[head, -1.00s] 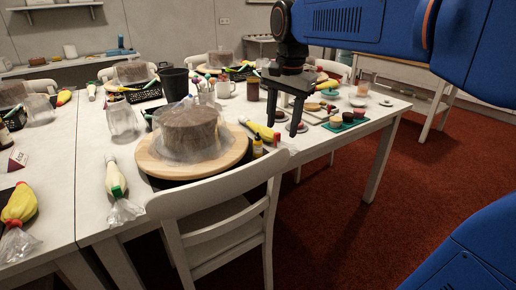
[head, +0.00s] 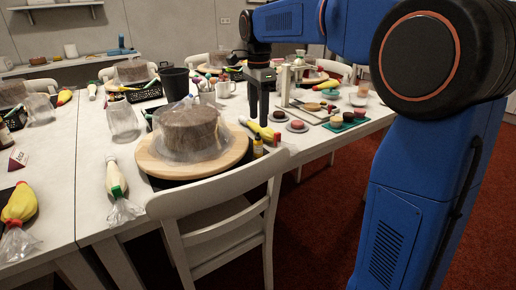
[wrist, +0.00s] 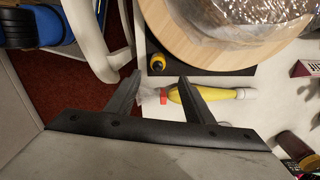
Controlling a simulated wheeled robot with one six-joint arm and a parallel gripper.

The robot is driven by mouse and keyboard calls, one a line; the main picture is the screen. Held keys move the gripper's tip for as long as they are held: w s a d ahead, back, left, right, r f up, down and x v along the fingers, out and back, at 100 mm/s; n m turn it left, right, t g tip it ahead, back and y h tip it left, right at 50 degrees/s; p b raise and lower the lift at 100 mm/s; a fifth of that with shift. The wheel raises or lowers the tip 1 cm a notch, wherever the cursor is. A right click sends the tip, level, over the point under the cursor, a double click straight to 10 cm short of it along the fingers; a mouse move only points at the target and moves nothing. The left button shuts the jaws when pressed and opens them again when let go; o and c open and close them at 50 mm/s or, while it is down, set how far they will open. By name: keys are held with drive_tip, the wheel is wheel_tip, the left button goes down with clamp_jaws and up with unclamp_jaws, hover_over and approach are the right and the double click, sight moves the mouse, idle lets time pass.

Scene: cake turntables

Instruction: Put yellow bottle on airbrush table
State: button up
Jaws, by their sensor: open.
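The small yellow bottle (head: 257,147) stands on the white table at the front right of the cake turntable (head: 158,158), near the chair back. In the wrist view the yellow bottle (wrist: 157,62) shows from above, just beyond my fingertips and roughly in line with the gap between them. My gripper (head: 258,119) points down above the table, slightly behind the bottle in the head view. In the wrist view my gripper (wrist: 160,76) has its fingers spread, with nothing held. I cannot tell which surface is the airbrush table.
A yellow piping bag (wrist: 210,94) with a red collar lies beside the bottle. A white chair (head: 220,205) stands in front. A wrapped cake (head: 188,132) covers the turntable. Plates of small cakes (head: 342,125) stand to the right. Red carpet is open at the right.

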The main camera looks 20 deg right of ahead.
wheel_tip(320, 180, down, 6)
drive_tip(key=shift+f, duration=0.2)
drive_tip(key=shift+s+f, duration=0.15)
drive_tip(key=shift+f, duration=1.25)
drive_tip(key=shift+s+f, duration=0.15)
drive_tip(key=shift+f, duration=1.25)
clamp_jaws()
drive_tip(key=shift+r, duration=8.45)
hover_over(258, 136)
drive_tip(key=shift+w+d+f, duration=0.1)
drive_tip(key=shift+w+f, duration=0.05)
drive_tip(key=shift+f, duration=1.6)
drive_tip(key=shift+w+d+f, duration=0.1)
drive_tip(key=shift+f, duration=1.6)
